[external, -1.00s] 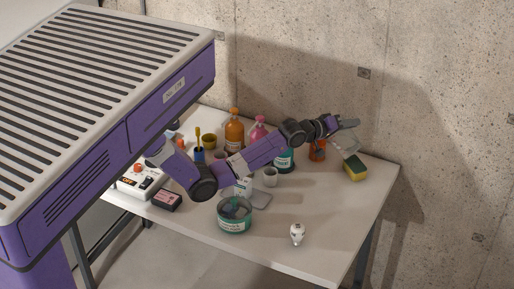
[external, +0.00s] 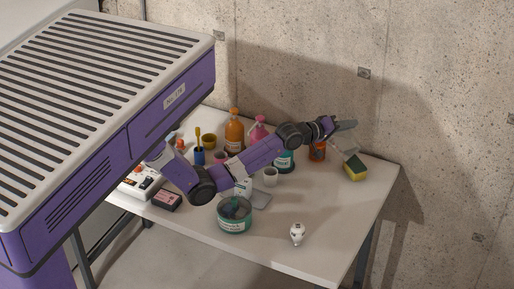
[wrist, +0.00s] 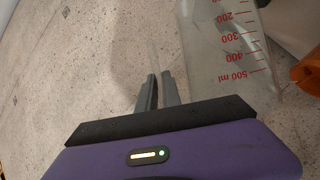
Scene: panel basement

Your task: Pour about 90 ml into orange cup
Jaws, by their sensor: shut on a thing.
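My gripper (external: 346,126) is raised over the table's far right part. In the wrist view its fingers (wrist: 157,92) are close together on a thin clear part, which looks like the handle of a clear measuring jug (wrist: 228,42) with red ml marks. The jug looks tilted, and its liquid level cannot be made out. In the external view the jug (external: 350,147) is small and faint below the gripper. An orange container (external: 317,152), apparently the orange cup, stands below and left of the gripper. An orange edge also shows at the right of the wrist view (wrist: 308,72).
A yellow-green sponge (external: 355,168) lies near the right edge. Orange (external: 234,135) and pink (external: 257,130) bottles, a white cup (external: 270,177) and a teal tub (external: 234,220) stand left of it. A concrete wall is close behind. The front right table is mostly clear around a small white object (external: 297,233).

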